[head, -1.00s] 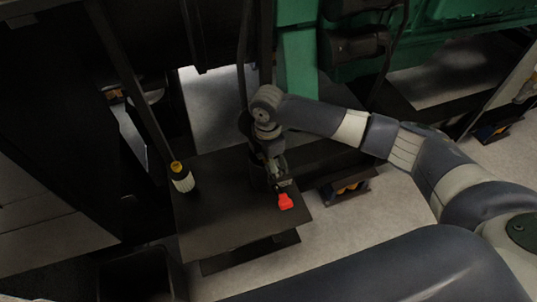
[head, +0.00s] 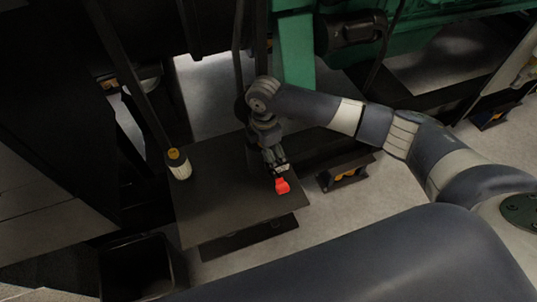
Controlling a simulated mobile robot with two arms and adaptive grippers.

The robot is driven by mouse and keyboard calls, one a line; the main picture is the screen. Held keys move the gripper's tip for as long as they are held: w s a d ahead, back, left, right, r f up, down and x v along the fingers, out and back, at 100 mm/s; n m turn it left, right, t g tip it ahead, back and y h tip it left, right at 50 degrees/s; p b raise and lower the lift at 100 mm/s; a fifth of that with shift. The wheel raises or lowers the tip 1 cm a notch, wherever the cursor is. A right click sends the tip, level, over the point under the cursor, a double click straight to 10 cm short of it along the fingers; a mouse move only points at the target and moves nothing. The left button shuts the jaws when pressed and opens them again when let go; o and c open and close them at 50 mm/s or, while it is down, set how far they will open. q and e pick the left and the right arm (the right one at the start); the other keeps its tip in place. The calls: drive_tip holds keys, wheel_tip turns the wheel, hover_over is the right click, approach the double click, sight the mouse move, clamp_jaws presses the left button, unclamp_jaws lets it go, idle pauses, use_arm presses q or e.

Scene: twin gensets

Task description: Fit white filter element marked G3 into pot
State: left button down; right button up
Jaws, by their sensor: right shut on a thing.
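A white ribbed filter element (head: 180,170) with a yellow and dark top stands upright at the left edge of the dark table (head: 225,205). Any marking on it is too small to read. My right gripper (head: 278,174) points down over the right part of the table, well to the right of the white element. It is shut on a small red object (head: 282,186). Whether the red object touches the table I cannot tell. I cannot make out the pot clearly; the area behind my right wrist is dark and partly hidden. My left gripper is not in view.
A dark open bin (head: 140,268) stands on the floor at the lower left. A dark tray with orange things (head: 346,174) is right of the table. Green machinery (head: 296,50) and dark uprights stand behind. The table's front middle is clear.

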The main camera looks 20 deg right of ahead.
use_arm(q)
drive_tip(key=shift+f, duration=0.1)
use_arm(e)
drive_tip(key=shift+w, duration=0.5)
drive_tip(key=o, duration=2)
drive_tip(key=shift+o, duration=0.2)
drive_tip(key=shift+w+r, duration=0.15)
drive_tip(key=shift+r, duration=0.5)
wheel_tip(320, 180, up, 6)
drive_tip(key=shift+a+f, duration=0.15)
drive_tip(key=shift+f, duration=0.1)
drive_tip(key=shift+s+r, duration=0.55)
drive_tip(key=shift+s, duration=0.1)
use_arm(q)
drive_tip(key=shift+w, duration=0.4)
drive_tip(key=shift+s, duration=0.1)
use_arm(e)
drive_tip(key=shift+s+f, duration=0.1)
